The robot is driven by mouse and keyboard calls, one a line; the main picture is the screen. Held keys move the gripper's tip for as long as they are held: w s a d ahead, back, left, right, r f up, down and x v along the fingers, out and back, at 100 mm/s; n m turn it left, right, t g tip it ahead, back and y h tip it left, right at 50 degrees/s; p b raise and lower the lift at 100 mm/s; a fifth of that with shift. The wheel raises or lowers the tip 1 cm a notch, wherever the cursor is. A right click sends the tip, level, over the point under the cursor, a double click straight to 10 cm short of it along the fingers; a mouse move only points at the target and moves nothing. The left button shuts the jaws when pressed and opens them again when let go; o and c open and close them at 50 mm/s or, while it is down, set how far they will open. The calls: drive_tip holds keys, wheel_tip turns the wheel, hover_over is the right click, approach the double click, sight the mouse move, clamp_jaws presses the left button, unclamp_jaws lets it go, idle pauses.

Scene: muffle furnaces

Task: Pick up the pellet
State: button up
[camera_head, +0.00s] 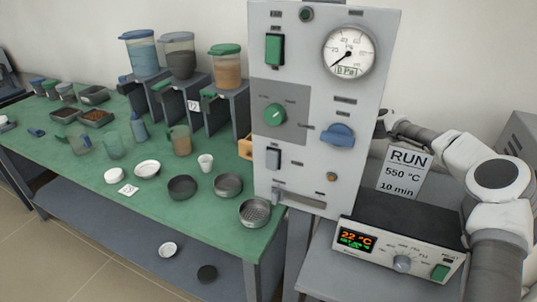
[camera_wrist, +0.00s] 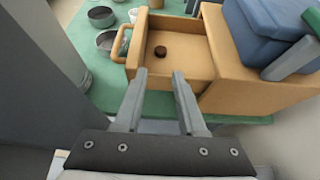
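The pellet, a small dark brown disc (camera_wrist: 160,51), lies on the floor of an open tan drawer (camera_wrist: 190,66) in the wrist view. The drawer has a loop handle on its left side and juts from a tan box (camera_wrist: 240,95). My gripper (camera_wrist: 160,73) is open, its two grey fingers apart with nothing between them. Its fingertips appear just short of the pellet in the picture; their height above it cannot be told. In the head view a bit of the tan drawer (camera_head: 245,148) shows beside the control panel, and the panel hides my gripper and the pellet.
The grey control panel (camera_head: 293,185) with a gauge stands between the green table (camera_head: 140,215) and my arm. A blue container (camera_wrist: 265,30) sits on the tan box. Several bowls, beakers and lidded hoppers stand on the table. A controller (camera_head: 385,250) reading 22 °C is at right.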

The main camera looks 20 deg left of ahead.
drive_tip(key=b+x, duration=0.1)
drive_tip(key=x, duration=1.1)
drive_tip(key=shift+w+r+b, duration=0.1)
drive_tip(key=shift+b, duration=0.2)
drive_tip(key=shift+d, duration=0.1)
clamp_jaws()
